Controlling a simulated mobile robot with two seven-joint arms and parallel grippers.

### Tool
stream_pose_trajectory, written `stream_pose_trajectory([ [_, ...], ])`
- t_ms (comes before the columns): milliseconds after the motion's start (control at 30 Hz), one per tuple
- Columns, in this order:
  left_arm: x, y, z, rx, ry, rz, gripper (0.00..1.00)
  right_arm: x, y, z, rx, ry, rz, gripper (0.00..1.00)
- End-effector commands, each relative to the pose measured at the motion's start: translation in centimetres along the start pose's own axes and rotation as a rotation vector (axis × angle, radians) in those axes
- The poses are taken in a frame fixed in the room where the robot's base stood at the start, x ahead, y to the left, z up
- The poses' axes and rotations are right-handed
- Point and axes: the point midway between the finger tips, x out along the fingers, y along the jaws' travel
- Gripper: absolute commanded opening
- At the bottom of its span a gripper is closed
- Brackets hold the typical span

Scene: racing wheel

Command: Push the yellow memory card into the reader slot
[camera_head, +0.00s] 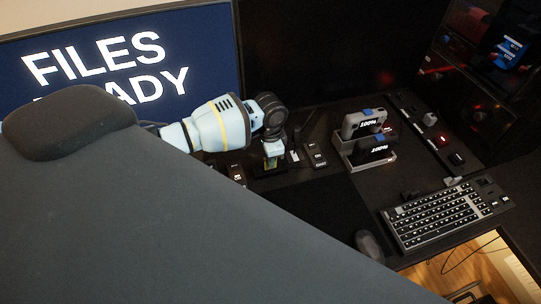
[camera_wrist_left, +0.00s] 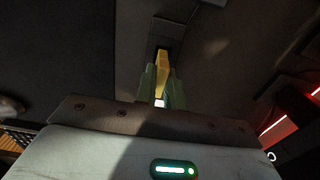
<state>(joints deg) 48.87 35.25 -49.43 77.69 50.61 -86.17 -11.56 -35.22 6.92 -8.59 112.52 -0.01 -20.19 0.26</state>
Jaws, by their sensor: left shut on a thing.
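My left gripper (camera_head: 271,150) reaches down over the dark desk from the left, in front of the lit screen. In the left wrist view its two greenish fingers (camera_wrist_left: 161,90) are shut on the yellow memory card (camera_wrist_left: 161,64). The card's far end is at a small dark opening, which looks like the reader slot (camera_wrist_left: 162,48). I cannot tell how deep the card sits. In the head view the card shows only as a small yellowish patch below the fingers. My right gripper is not in view.
A keyboard (camera_head: 446,217) and a mouse (camera_head: 369,244) lie at the right. Two devices marked 100% stand in a dock (camera_head: 369,158). Small labelled pieces (camera_head: 315,155) lie beside the gripper. A large dark grey shape (camera_head: 170,230) hides the lower left. The screen (camera_head: 120,70) reads FILES READY.

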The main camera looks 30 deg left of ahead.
Motion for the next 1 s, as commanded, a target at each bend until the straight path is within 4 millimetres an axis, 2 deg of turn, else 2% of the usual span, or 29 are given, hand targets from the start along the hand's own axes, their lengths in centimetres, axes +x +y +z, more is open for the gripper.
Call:
stream_pose_trajectory([
  [667, 1.5, 0.0, 0.0, 0.0, 0.0, 0.001, 0.0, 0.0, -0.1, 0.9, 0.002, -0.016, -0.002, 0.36],
  [700, 1.5, 0.0, 0.0, 0.0, 0.0, 0.001, 0.13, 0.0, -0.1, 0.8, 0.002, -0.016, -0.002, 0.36],
  [867, 1.4, 0.0, 0.0, 0.0, 0.0, 0.0, 0.34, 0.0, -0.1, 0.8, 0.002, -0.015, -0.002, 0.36],
  [1000, 1.4, 0.0, 0.0, 0.0, 0.0, 0.0, 0.36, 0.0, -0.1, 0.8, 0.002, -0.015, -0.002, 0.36],
])
